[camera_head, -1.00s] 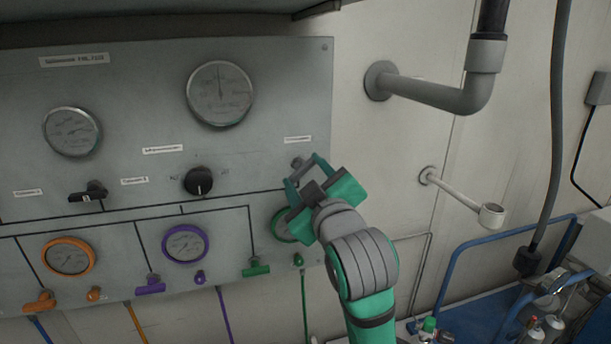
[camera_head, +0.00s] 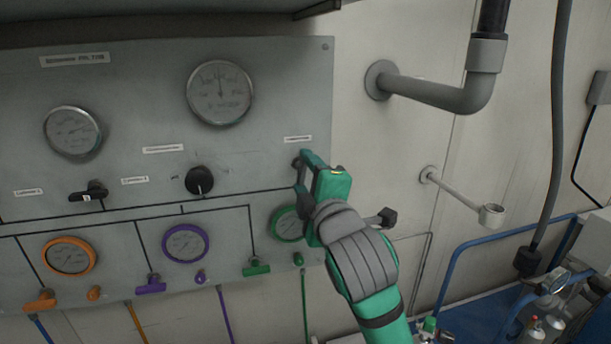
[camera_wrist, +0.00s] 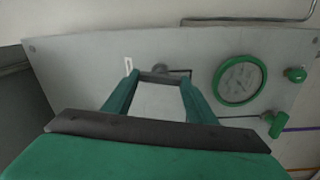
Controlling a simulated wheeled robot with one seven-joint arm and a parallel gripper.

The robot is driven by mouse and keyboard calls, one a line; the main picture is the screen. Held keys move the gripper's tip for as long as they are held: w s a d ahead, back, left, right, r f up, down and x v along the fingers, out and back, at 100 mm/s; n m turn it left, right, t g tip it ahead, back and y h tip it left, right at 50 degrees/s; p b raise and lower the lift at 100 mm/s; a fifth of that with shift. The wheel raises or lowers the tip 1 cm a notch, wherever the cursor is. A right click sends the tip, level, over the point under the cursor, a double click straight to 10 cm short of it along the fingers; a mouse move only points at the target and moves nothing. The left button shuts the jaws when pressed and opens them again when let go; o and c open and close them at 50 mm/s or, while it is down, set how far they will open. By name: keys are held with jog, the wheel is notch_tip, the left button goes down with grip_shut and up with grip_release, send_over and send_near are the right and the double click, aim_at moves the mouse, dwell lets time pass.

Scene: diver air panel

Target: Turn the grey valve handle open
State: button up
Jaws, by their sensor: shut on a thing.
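The grey valve handle (camera_head: 296,164) is at the right part of the panel, below a small white label, mostly hidden by my gripper (camera_head: 307,168). In the wrist view the handle (camera_wrist: 172,71) shows as a small grey piece on the panel between the green fingertips. My gripper (camera_wrist: 160,77) is shut on the handle, with a finger on each side of it. How far the valve is turned cannot be read clearly.
The grey panel (camera_head: 120,110) carries several gauges, a black knob (camera_head: 199,181) and coloured valves. A green-rimmed gauge (camera_head: 289,224) sits just below my gripper. A thick grey pipe (camera_head: 425,92) and a thin pipe (camera_head: 460,196) jut from the wall at right.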

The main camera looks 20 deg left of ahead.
jog(key=shift+a, duration=0.1)
dwell(0.4)
jog(key=o, duration=1.1)
jog(key=shift+c, duration=0.2)
jog(key=v, duration=1.1)
jog(key=shift+w+f, duration=0.1)
